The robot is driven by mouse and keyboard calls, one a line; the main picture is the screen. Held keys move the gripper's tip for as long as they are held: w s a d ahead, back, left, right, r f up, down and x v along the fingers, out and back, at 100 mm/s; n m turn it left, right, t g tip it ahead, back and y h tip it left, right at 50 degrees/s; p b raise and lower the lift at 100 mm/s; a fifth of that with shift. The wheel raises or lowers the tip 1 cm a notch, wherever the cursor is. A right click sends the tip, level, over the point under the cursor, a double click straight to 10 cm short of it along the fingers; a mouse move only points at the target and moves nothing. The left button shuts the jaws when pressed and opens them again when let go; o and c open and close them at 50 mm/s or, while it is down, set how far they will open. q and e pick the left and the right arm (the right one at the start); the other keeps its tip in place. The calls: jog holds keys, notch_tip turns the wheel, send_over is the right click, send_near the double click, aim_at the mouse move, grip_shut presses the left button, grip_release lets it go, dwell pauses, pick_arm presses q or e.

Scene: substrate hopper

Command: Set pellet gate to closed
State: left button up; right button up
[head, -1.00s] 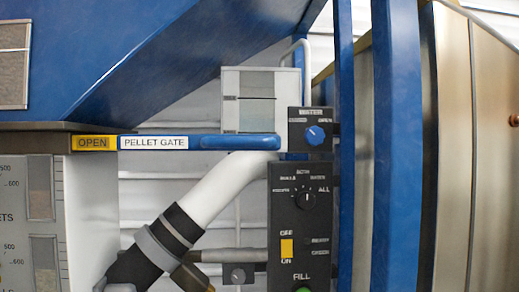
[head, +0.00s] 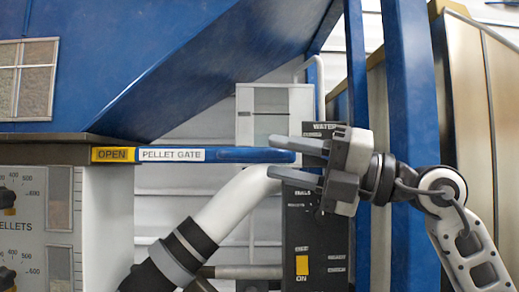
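The pellet gate (head: 235,155) is a long flat blue bar that juts out to the right from the hopper. A yellow tag reading OPEN (head: 113,155) is on its left end, beside a white PELLET GATE label (head: 171,155). My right gripper (head: 271,156) comes in from the right and is open. One finger shows above and one below the bar's right end, with visible gaps, so the end appears to lie between them. Exact depth is hard to judge. The gripper hides part of the WATER panel behind. My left gripper is not in view.
A white pipe (head: 236,200) with dark cuffs slopes down left below the bar. A black control panel (head: 315,250) stands below my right gripper, partly covered. Blue posts (head: 408,95) rise at the right. Hopper panels with knobs (head: 35,220) are at lower left.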

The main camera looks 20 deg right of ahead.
aim_at(272, 157)
jog(key=x, duration=0.3)
jog(key=shift+w+a+r+p, duration=0.1)
jog(key=shift+w+a+p, duration=0.05)
jog(key=shift+a+p, duration=0.2)
jog(key=shift+w+a, duration=0.2)
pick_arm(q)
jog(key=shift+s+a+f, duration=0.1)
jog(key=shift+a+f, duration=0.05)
